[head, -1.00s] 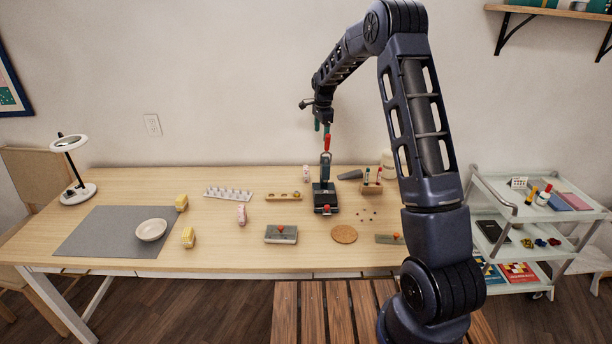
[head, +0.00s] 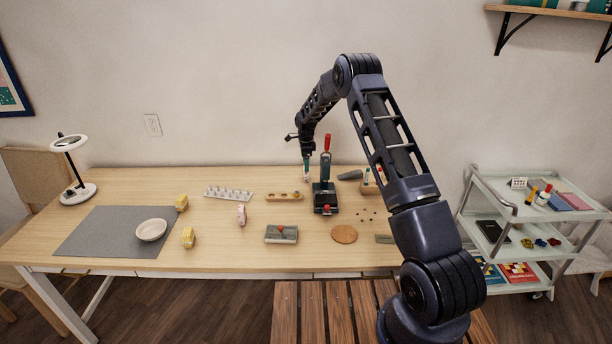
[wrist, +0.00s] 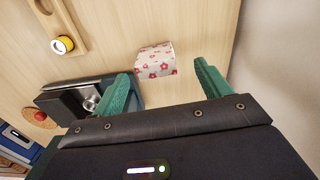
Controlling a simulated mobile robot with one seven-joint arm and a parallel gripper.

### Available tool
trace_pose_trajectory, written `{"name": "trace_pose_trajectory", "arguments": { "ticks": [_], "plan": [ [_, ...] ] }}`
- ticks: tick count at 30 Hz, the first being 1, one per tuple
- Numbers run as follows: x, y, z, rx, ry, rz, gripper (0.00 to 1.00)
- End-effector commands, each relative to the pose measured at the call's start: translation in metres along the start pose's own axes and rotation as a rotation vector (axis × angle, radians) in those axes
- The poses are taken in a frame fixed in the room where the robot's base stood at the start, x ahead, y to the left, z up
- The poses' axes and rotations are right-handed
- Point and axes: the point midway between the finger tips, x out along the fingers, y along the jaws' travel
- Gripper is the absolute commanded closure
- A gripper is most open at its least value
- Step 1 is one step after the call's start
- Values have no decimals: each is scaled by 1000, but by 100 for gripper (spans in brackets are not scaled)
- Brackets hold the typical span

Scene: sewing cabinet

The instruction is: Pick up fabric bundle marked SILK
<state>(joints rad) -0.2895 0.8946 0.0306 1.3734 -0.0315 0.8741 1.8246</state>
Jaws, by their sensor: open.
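A white fabric bundle with red flowers (wrist: 156,60) lies on the table in the wrist view, between and just beyond my fingertips. No SILK mark can be read on it. In the head view my gripper (head: 307,174) mostly hides it at the back of the table. My gripper, with two green fingers (wrist: 163,72), is open and empty above it. A similar pale pink bundle (head: 241,214) stands mid-table. Two yellow bundles (head: 181,203) (head: 188,237) are at the left; their marks cannot be read.
A black press with a red-tipped lever (head: 325,190) stands right beside my gripper; its base (wrist: 75,97) shows near the left finger in the wrist view. A wooden strip (head: 284,196) lies to the left. The wall is close behind.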

Motion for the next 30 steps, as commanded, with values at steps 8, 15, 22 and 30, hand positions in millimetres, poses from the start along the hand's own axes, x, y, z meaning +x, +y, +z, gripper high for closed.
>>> {"name": "trace_pose_trajectory", "arguments": {
  "ticks": [8,15,22,30],
  "plan": [
    [21,1,-1,1,0,0,24],
    [50,6,0,1,-1,2,24],
    [68,5,0,-1,-1,-1,24],
    [68,5,0,-1,-1,-1,45]
  ]
}}
